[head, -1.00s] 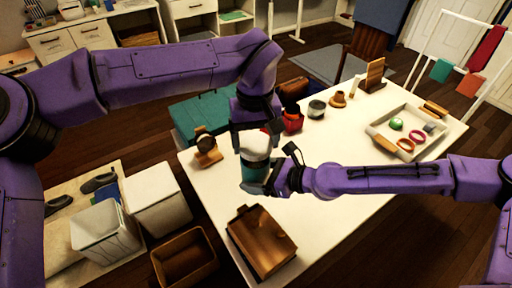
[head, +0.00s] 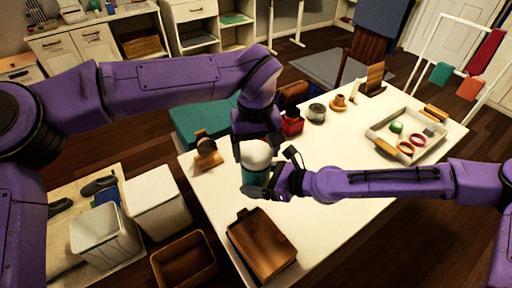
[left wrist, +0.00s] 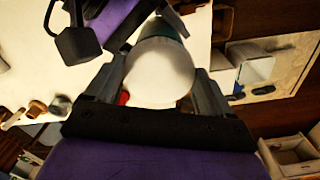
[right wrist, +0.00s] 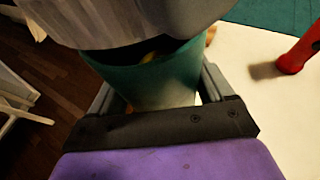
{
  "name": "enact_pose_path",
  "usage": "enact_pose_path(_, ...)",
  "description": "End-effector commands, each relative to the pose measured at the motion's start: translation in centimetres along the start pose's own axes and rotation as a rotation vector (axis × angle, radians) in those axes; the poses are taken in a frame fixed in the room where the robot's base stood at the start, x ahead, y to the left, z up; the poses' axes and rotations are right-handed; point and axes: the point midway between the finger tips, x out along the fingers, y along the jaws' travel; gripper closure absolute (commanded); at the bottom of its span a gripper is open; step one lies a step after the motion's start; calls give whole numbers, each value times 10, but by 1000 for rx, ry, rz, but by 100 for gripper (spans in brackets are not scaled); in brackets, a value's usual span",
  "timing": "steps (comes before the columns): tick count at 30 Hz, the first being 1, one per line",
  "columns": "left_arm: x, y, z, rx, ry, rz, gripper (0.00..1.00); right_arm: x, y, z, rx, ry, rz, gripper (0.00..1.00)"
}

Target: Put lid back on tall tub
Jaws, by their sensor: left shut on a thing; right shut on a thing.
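My right gripper (head: 272,182) is shut on the tall teal tub (head: 254,178) and holds it upright above the white table. The tub also shows in the right wrist view (right wrist: 158,78). My left gripper (head: 256,146) is shut on the white rounded lid (head: 257,154), directly over the tub. In the left wrist view the lid (left wrist: 160,74) sits between the fingers, with teal tub wall beyond it. In the right wrist view the lid (right wrist: 130,18) looks grey; a dark gap with something yellowish shows between it and the tub's rim.
On the white table (head: 340,210) stand a brown wooden box (head: 262,243), a watch on a stand (head: 207,150), a red container (head: 292,124), a grey round tin (head: 317,113) and a white tray (head: 435,143) of small items. Bins (head: 158,198) stand on the floor at left.

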Motion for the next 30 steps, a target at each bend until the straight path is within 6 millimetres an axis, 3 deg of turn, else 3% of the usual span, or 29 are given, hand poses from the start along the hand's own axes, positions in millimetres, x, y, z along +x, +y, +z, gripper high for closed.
enact_pose_path(18,12,0,0,-1,-1,0,45,0,0,0,-1,-1,0,74)
enact_pose_path(19,11,0,0,0,-1,0,45,0,0,0,-1,-1,0,100)
enact_pose_path(20,11,0,0,8,-1,0,45,0,0,0,-1,-1,0,100)
enact_pose_path(30,12,-3,-1,539,-1,0,45,0,0,0,0,0,0,100)
